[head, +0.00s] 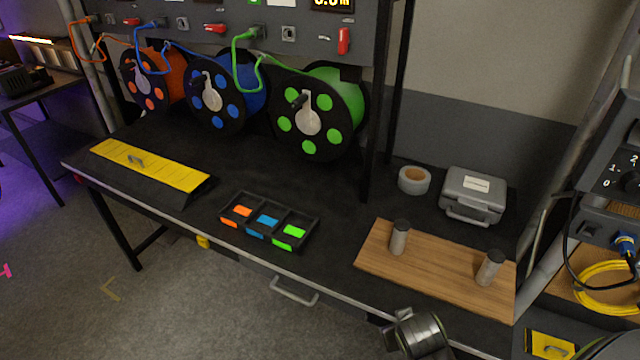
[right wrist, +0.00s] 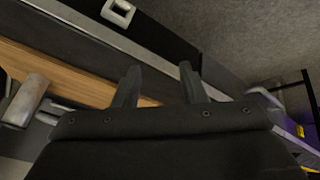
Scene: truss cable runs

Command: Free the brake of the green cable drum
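The green cable drum (head: 320,110) stands at the back of the bench, rightmost of three drums, with a light crank plate on its black face. A green cable (head: 245,60) runs from it up to the panel. On the panel (head: 300,15) above it, a red lever (head: 343,41) stands upright; the red levers above the blue drum (head: 214,28) and orange drum (head: 131,21) lie flat. I cannot tell for certain which part is the brake. My right gripper (right wrist: 160,75) is open and empty, near the bench's front edge, far from the drum. My left gripper is out of view.
A black tray (head: 262,208) with orange, blue and green pieces lies on the bench. A yellow-topped ramp (head: 150,165) is at left. A wooden board (head: 440,268) with two grey cylinders, a tape roll (head: 414,180) and a grey case (head: 473,195) are at right. Bench before the green drum is clear.

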